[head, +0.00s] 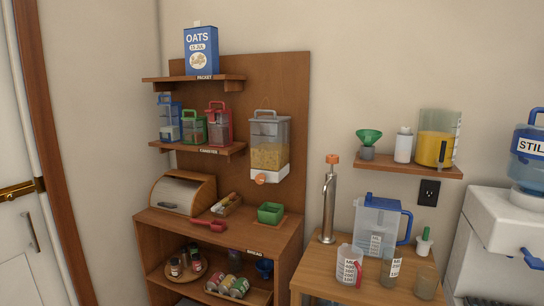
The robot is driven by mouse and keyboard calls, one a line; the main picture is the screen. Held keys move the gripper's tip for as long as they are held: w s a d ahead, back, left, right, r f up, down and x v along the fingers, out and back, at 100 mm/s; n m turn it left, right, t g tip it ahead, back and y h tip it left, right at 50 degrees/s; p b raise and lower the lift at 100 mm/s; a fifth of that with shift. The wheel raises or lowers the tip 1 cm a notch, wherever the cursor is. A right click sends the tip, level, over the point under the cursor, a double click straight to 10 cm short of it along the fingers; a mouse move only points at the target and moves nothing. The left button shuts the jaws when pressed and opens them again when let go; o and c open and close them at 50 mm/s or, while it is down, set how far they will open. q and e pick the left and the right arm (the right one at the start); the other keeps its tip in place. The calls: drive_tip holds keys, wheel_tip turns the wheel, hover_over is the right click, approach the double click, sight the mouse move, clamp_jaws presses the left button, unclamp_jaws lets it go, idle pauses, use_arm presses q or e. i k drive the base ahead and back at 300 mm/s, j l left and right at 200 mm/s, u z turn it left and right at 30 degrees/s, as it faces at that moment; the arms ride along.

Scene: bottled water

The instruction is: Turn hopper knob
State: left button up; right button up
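The hopper (269,150) is a clear wall-mounted dispenser on the brown back panel, partly filled with yellowish grain. Its lower part is white. An orange knob (261,178) sits at the front of that base. Neither of my grippers shows in the head view.
Shelves with an oats box (201,50) and canisters are at left. A side table (335,285) at right holds a tap, pitcher and measuring jugs.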

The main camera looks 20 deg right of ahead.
sight(260, 178)
drive_tip(key=i+l+z, duration=0.1)
drive_tip(key=i+z, duration=0.25)
drive_tip(key=i, duration=0.35)
drive_tip(key=i+z, duration=0.3)
drive_tip(key=i, duration=0.35)
drive_tip(key=i+j+z, duration=0.35)
drive_tip(key=i, duration=0.3)
